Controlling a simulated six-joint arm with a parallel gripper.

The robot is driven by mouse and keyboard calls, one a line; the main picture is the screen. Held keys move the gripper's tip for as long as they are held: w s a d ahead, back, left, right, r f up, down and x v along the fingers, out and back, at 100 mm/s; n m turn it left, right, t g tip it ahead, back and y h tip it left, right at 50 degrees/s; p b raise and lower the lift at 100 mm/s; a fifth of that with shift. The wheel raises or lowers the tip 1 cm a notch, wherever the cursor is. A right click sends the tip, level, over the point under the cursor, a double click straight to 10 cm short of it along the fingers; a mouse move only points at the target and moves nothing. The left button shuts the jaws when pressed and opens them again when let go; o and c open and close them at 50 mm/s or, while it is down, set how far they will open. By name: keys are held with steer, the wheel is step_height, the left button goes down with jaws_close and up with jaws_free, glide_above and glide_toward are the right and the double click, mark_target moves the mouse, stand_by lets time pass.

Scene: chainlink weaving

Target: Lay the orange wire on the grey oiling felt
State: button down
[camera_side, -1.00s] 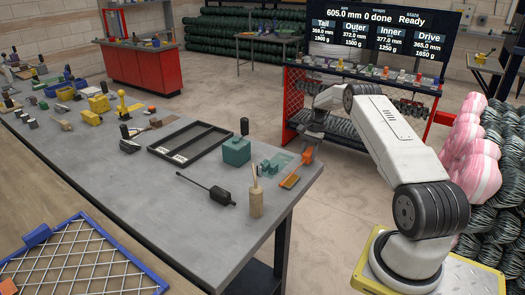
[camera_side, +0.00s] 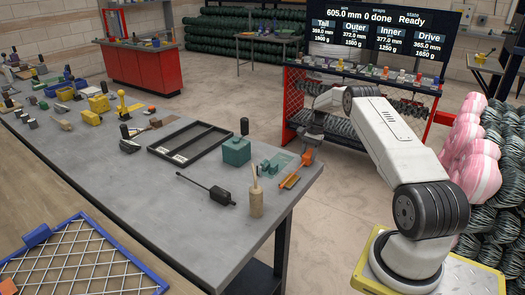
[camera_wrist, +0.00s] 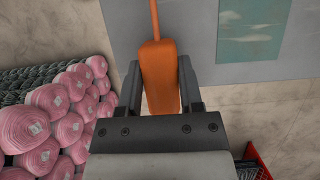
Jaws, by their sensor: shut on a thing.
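My gripper (camera_wrist: 161,88) is shut on the thick orange block-like end of the orange wire (camera_wrist: 160,75). A thin orange length runs from this end to the top edge of the wrist view. In the side view the orange piece (camera_side: 306,158) is at the right end of the grey bench, with my gripper just above it. A flat, mottled blue-green patch (camera_wrist: 252,34) lies on the bench, right of the wire in the wrist view. It may be the felt; I see no plainly grey pad. The wire's far end is out of the wrist view.
The grey bench (camera_side: 150,215) carries a teal block (camera_side: 236,151), a wooden pot with sticks (camera_side: 256,200), a black-handled tool (camera_side: 221,195) and a shallow black tray (camera_side: 190,142). Pink and dark coils (camera_side: 475,150) stand at the right.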

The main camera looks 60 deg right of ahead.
steer(key=shift+f, duration=0.2)
steer(key=shift+c, duration=0.8)
jaws_free()
steer(key=shift+r, duration=0.1)
steer(key=shift+v, duration=3.85)
